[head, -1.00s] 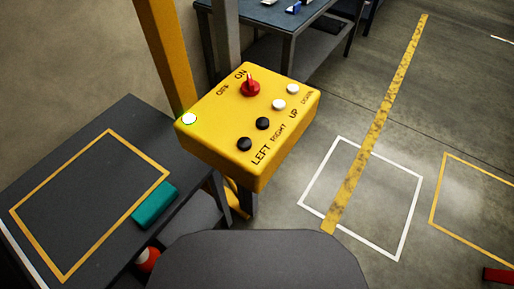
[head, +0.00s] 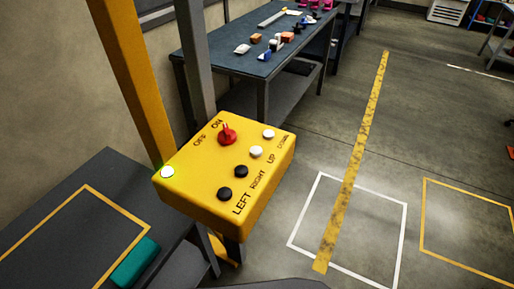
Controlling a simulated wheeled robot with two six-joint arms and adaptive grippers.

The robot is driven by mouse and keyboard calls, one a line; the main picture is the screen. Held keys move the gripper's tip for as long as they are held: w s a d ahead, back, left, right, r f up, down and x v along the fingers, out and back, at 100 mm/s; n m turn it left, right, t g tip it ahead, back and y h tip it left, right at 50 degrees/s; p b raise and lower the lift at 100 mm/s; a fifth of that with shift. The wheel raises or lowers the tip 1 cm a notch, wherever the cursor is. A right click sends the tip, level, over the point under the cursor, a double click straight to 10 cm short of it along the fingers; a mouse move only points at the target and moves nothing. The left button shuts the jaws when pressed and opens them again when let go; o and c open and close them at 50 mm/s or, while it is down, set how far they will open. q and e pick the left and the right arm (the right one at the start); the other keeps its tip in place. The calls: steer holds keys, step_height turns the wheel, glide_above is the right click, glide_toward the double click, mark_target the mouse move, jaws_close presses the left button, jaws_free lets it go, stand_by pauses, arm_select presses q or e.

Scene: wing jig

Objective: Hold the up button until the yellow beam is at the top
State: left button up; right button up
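A yellow control box (head: 213,205) stands in the middle of the head view. The white up button (head: 256,152) sits beside the UP label, with another white button (head: 268,134) for DOWN behind it. Two black buttons, right (head: 241,171) and left (head: 225,193), are nearer. A red knob (head: 227,135) sits by the ON and OFF labels, and a small lamp (head: 167,172) at the box's left corner glows greenish white. A yellow post (head: 132,75) rises behind the box; I cannot tell whether it belongs to the yellow beam. Neither gripper is in view.
A dark table (head: 60,190) with a teal block (head: 135,262) is at left. A blue-topped bench (head: 215,58) with several small parts stands behind the box. Open floor with a white square (head: 404,230), a yellow square (head: 424,215) and a yellow stripe (head: 362,145) lies at right.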

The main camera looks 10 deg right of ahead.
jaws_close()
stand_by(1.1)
